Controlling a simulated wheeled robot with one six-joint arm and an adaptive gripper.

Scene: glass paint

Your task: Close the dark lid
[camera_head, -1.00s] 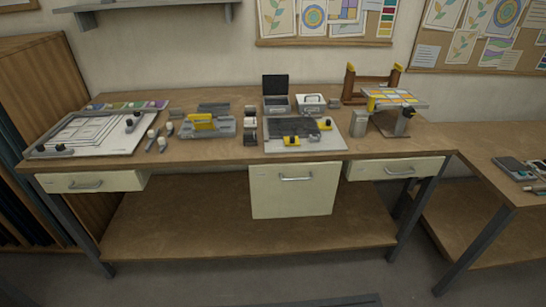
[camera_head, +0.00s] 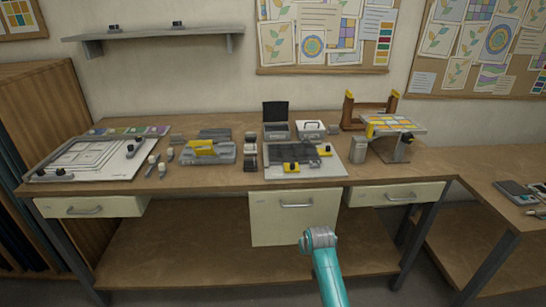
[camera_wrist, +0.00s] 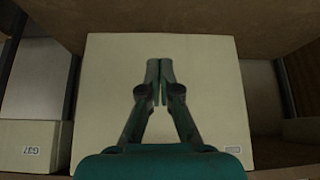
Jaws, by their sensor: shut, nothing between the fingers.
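The dark lid (camera_head: 275,114) stands upright, open, at the back of a small grey box (camera_head: 277,132) on the workbench, right of centre in the head view. In the wrist view my gripper (camera_wrist: 159,68) is shut and empty, its fingertips together in front of a cream panel (camera_wrist: 205,75). The box and lid are not in the wrist view. In the head view my teal arm rises at the bottom, in front of and below the bench; my gripper cannot be made out there.
The floor before the bench is mostly clear.

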